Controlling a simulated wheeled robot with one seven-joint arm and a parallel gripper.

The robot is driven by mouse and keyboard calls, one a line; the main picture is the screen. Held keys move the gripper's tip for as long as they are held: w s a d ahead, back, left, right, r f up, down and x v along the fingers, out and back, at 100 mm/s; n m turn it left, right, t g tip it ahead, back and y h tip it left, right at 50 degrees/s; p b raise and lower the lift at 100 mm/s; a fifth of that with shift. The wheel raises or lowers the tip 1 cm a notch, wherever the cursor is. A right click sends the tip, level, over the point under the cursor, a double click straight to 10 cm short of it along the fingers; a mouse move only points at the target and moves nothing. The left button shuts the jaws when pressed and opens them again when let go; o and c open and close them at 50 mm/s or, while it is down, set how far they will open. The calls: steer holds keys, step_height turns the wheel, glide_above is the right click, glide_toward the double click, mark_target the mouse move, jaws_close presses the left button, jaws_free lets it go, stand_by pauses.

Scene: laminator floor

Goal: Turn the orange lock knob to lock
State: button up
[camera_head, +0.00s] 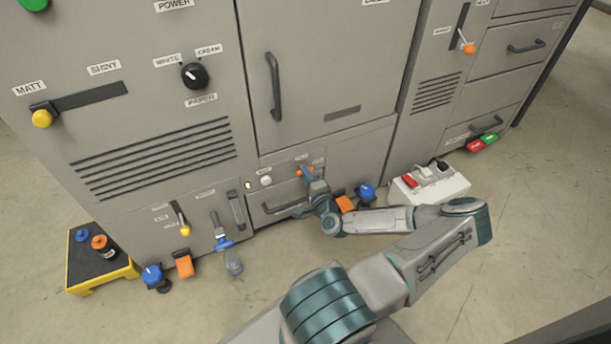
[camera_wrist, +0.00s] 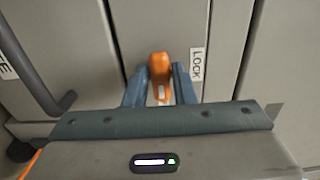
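The orange lock knob (camera_wrist: 160,68) shows in the wrist view on a grey panel, between the two blue fingers of my gripper (camera_wrist: 160,88). The knob's long side runs roughly up and down in that view. A LOCK label (camera_wrist: 196,64) is to its right. A finger is close on each side of the knob; I cannot tell whether both touch it. In the head view my gripper (camera_head: 312,180) reaches the low front of the machine, and a bit of the orange knob (camera_head: 303,170) shows at its tip. The rest of the knob is hidden there.
A dark drawer handle (camera_head: 284,208) is just below left of the gripper, and shows left in the wrist view (camera_wrist: 40,75). A white button (camera_head: 266,181) is to the left. A white box with a red switch (camera_head: 430,184) stands on the floor at right, near my arm.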

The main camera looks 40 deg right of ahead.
steer(key=shift+n, duration=0.3)
steer(key=shift+s+d+f+n+p, duration=0.1)
steer(key=shift+n, duration=2.75)
steer(key=shift+w+d+f+n+p, duration=0.1)
steer(key=shift+n+p, duration=0.05)
steer(key=shift+n, duration=2.75)
steer(key=shift+s+d+f+n+p, duration=0.1)
steer(key=shift+n, duration=2.75)
steer(key=o, duration=1)
steer(key=shift+a, duration=0.1)
